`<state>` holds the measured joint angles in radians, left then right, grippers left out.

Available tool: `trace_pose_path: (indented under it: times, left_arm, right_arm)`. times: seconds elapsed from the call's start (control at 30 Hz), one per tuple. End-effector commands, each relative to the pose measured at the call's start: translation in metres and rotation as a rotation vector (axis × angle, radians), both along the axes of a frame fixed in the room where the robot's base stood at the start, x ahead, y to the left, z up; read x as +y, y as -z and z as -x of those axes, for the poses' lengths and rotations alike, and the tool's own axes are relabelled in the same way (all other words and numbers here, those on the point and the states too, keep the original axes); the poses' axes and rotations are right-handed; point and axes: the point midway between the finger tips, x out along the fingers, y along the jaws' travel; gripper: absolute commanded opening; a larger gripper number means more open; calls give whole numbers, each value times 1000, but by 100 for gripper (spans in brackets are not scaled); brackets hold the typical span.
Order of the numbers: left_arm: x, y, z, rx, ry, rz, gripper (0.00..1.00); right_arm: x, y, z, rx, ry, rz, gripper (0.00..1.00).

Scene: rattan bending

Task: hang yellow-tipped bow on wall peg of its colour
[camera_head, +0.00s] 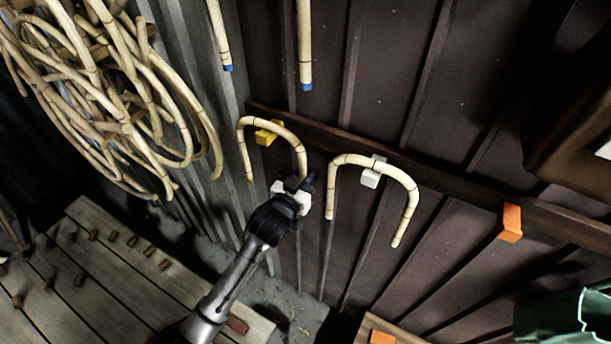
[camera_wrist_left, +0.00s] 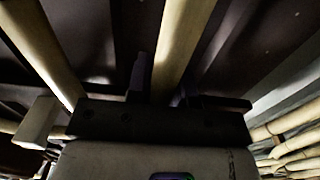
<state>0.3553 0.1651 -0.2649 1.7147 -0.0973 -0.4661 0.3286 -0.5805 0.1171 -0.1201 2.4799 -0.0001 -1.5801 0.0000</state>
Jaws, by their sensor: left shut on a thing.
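A bent rattan bow (camera_head: 295,136) stands as an upright arch at the yellow peg (camera_head: 265,138) on the wall rail. Its bend crosses the peg in the head view; I cannot tell whether it rests on it. Its left leg's end looks yellowish; the other end is hidden by my gripper. My left gripper (camera_head: 300,187) is shut on the bow's right leg. In the left wrist view, a cane (camera_wrist_left: 180,45) runs between the fingers (camera_wrist_left: 165,85). My right gripper is not in view.
Another bow (camera_head: 408,190) hangs over the white peg (camera_head: 370,179), close to the right of my gripper. An orange peg (camera_head: 511,224) on the wall rail (camera_head: 455,187) is bare. Blue-tipped canes (camera_head: 305,50) hang above. A rattan coil (camera_head: 120,110) and a pegged wooden bench (camera_head: 110,275) are left.

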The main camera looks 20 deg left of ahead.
Motion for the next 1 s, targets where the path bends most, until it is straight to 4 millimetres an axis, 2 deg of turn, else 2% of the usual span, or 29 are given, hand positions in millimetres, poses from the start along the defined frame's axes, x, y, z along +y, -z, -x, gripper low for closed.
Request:
trace_pose_path:
  times: [0.2, 0.23, 0.53, 0.83, 1.0]
  left_arm:
    - [0, 0, 0, -1, 0, 0, 0]
    - [0, 0, 0, -1, 0, 0, 22]
    - [0, 0, 0, 0, 0, 0, 51]
    - [0, 1, 3, 1, 0, 0, 51]
    - [3, 1, 22, 0, 0, 1, 51]
  right_arm:
    - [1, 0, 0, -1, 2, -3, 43]
    - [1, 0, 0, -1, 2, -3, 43]
    - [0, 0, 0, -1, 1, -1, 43]
    - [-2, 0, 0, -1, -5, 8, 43]
    - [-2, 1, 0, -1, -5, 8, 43]
